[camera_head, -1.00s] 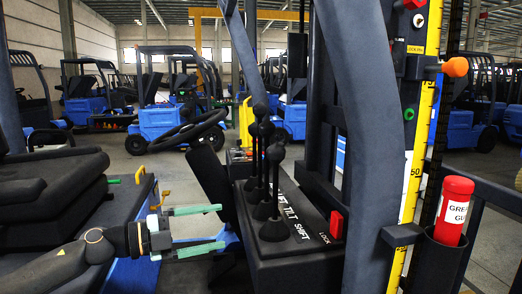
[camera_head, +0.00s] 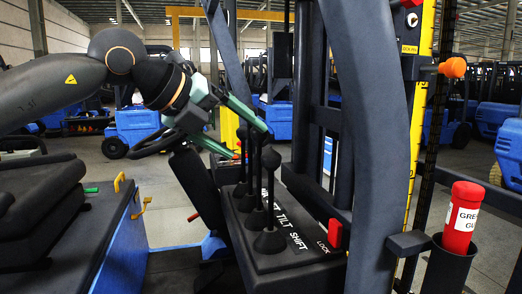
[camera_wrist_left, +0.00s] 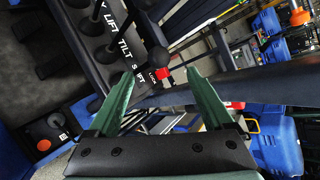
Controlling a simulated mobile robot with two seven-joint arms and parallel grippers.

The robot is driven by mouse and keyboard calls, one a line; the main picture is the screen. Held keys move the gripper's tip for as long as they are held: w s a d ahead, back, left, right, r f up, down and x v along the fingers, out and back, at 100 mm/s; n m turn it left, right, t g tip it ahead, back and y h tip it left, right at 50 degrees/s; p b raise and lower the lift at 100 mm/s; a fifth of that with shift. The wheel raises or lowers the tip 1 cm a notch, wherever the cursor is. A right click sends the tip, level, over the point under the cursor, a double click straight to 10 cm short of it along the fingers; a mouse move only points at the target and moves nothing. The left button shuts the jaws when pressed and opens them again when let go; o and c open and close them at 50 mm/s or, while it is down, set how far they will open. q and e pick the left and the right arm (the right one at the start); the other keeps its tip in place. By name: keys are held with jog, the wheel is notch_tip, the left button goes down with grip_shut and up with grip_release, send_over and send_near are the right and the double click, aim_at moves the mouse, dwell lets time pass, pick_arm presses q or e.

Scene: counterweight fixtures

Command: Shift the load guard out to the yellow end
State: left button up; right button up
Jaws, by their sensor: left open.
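I cannot make out the load guard. My right gripper is not in view.
A red LOCK button (camera_head: 335,234) sits on the console's right. A thick dark post (camera_head: 375,130) rises beside it, before a yellow scale (camera_head: 417,150). A red tube (camera_head: 461,218) stands in a holder at right. A steering wheel (camera_head: 165,140) is behind my arm.

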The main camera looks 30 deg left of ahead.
aim_at(265, 155)
pick_arm(q)
jog(key=b+x, duration=0.1)
jog(key=x, duration=0.7)
jog(key=shift+w+d+f, duration=0.1)
jog(key=shift+w+f, duration=0.1)
jog(key=shift+w, duration=0.1)
jog(key=shift+c, duration=0.2)
jog(key=c, duration=1)
